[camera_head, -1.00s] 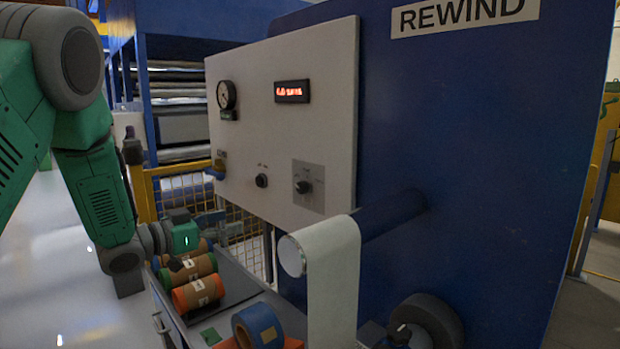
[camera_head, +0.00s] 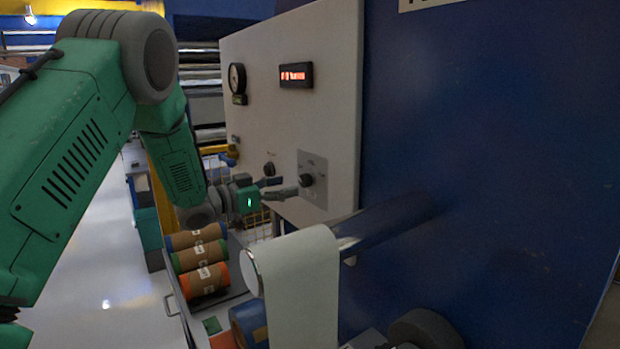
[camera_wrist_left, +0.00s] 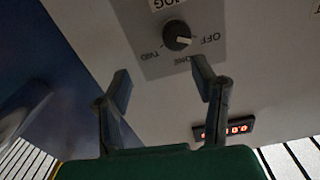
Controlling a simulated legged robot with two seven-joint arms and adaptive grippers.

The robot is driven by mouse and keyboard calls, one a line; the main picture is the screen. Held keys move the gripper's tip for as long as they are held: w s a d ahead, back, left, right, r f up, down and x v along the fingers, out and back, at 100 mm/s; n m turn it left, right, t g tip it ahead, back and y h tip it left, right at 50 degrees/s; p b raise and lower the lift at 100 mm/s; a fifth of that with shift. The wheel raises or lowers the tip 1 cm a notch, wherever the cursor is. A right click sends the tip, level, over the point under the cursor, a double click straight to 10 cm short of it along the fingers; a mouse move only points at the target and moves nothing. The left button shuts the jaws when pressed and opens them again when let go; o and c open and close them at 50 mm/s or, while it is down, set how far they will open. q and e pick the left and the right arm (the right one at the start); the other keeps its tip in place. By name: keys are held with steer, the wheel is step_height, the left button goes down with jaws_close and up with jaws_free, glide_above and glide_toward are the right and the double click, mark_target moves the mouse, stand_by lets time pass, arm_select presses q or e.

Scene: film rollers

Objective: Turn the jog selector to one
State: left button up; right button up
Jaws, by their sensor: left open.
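The jog selector is a dark round knob (camera_head: 306,180) on a grey plate (camera_head: 313,197) on the light control panel (camera_head: 325,120). In the left wrist view the knob (camera_wrist_left: 176,35) shows beyond the fingertips, with OFF, ONE and TWO printed around it, upside down. Its white mark seems to point towards OFF. My left gripper (camera_head: 289,186) is open and empty, just left of the knob in the head view. In the left wrist view its fingers (camera_wrist_left: 161,74) are spread, apart from the knob. My right gripper is not in view.
Another dark knob (camera_head: 269,168), a gauge (camera_head: 237,77) and a red display (camera_head: 296,75) are on the panel. Below are a white film roll (camera_head: 300,285) on a shaft and a cart with several coloured rolls (camera_head: 204,281). A blue machine wall (camera_head: 480,150) fills the right.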

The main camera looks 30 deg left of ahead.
mark_target(302, 183)
arm_select(q)
steer(key=w+a+f+p, duration=0.1)
steer(key=w+a+f, duration=0.15)
steer(key=w, duration=0.35)
steer(key=d, duration=0.1)
steer(key=d+r, duration=0.2)
steer(key=d, duration=0.1)
steer(key=shift+w, duration=0.4)
steer(key=shift+d, duration=0.25)
steer(key=c, duration=0.4)
steer(key=shift+w+a+f, duration=0.15)
steer(key=c, duration=0.5)
steer(key=shift+a+f, duration=0.2)
steer(key=shift+a, duration=0.3)
steer(key=shift+a+f, duration=0.15)
steer(key=shift+a, duration=0.35)
steer(key=shift+c, duration=1.1)
steer(key=shift+a, duration=0.2)
steer(key=shift+s+d+r, duration=0.1)
steer(key=shift+s+d, duration=0.1)
steer(key=shift+d, duration=0.4)
steer(key=shift+a, duration=0.1)
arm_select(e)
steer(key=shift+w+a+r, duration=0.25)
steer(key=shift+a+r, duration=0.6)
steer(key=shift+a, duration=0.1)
